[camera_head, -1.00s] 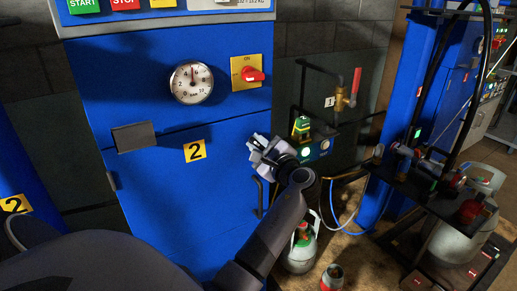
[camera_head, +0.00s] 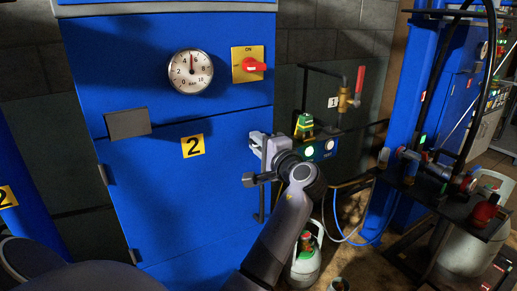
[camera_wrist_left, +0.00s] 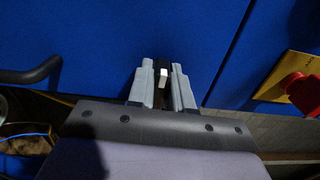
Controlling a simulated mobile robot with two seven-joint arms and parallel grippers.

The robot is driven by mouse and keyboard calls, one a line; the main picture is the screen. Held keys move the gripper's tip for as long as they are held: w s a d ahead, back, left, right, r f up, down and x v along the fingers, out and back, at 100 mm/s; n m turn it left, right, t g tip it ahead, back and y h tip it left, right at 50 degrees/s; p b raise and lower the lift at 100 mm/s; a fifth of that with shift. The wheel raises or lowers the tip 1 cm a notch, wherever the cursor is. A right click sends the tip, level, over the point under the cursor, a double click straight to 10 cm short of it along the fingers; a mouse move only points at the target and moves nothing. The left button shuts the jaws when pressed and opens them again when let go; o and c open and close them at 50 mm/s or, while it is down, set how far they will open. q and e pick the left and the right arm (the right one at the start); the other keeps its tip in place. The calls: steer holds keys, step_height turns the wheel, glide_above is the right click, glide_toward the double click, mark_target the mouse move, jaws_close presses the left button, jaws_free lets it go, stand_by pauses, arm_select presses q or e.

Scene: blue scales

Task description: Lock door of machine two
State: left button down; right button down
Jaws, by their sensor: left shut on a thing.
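The door looks closed, flush with the front. My left gripper (camera_head: 258,155) is at the door's upper right edge, right of the plate. In the left wrist view the gripper (camera_wrist_left: 163,72) is shut on a small dark latch piece with a pale end (camera_wrist_left: 164,78), against the blue panel. The fingers partly hide this latch. A dark bar handle (camera_wrist_left: 30,75) lies to the left in that view. My right gripper is not in view.
Above the door are a pressure gauge (camera_head: 191,72) and a red switch (camera_head: 252,66) on a yellow plate. Right of the gripper are a lit button box (camera_head: 320,150) and a red-handled valve (camera_head: 358,85). A gas bottle (camera_head: 305,262) stands below, near the arm.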

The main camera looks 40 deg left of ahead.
arm_select(q)
steer(key=shift+n, duration=0.3)
stand_by(0.4)
steer(key=c, duration=1.1)
jaws_free()
steer(key=shift+b+v, duration=0.4)
steer(key=shift+v, duration=3.2)
steer(key=shift+d, duration=0.1)
